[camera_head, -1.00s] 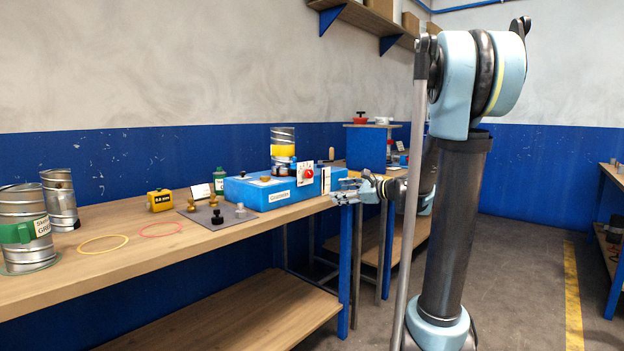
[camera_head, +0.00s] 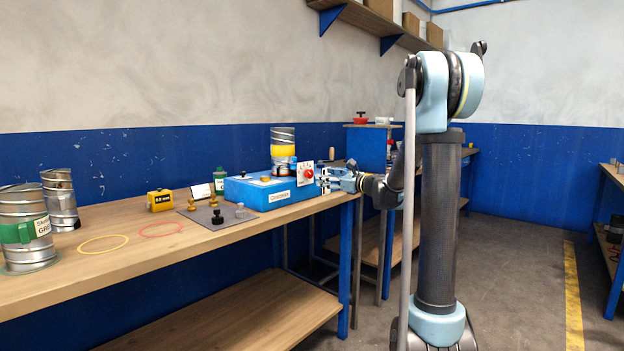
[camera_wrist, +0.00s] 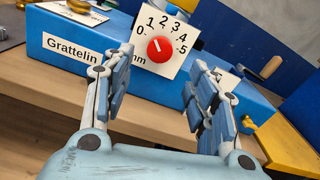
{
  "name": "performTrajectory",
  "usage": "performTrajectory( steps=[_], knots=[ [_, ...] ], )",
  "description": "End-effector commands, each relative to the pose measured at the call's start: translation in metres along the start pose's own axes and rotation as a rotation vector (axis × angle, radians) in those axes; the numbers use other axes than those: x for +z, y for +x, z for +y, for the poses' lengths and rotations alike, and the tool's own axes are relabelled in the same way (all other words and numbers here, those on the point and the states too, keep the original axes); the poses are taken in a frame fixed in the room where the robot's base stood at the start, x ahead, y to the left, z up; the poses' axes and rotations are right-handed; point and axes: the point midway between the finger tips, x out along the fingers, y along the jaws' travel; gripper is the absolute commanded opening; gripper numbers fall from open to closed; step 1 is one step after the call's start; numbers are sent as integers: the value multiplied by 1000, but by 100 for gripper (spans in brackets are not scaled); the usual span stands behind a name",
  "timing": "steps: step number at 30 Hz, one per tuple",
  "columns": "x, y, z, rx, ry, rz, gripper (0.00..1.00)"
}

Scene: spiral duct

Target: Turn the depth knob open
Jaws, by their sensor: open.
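The depth knob (camera_wrist: 160,49) is a round red knob with a white pointer mark on a white dial plate numbered 0 to 5. It sits on the end of a blue box labelled "Grattelin" (camera_wrist: 75,52). In the head view the knob (camera_head: 308,174) shows small at the right end of the blue box (camera_head: 262,190). My gripper (camera_wrist: 152,80) is open and empty, its two fingers spread either side of the knob in the wrist view. The fingers appear short of the knob. In the head view my gripper (camera_head: 324,179) is just right of the dial.
A spiral duct piece with a yellow band (camera_head: 283,152) stands on the blue box. Brass fittings and a black knob (camera_head: 217,216) stand on a grey mat left of it. A wooden handle (camera_wrist: 271,67) and yellow part (camera_wrist: 290,145) lie at the right in the wrist view.

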Motion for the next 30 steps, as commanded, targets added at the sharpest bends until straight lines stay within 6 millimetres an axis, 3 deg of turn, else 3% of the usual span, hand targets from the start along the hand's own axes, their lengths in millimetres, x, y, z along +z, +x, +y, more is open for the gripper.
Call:
performTrajectory(
  steps=[9,15,28,30],
  knots=[
    [0,56,1,3,0,-1,53],
    [0,78,0,2,-1,0,53],
    [0,85,0,0,-1,0,53],
    [0,85,0,0,-1,0,39]
  ],
)
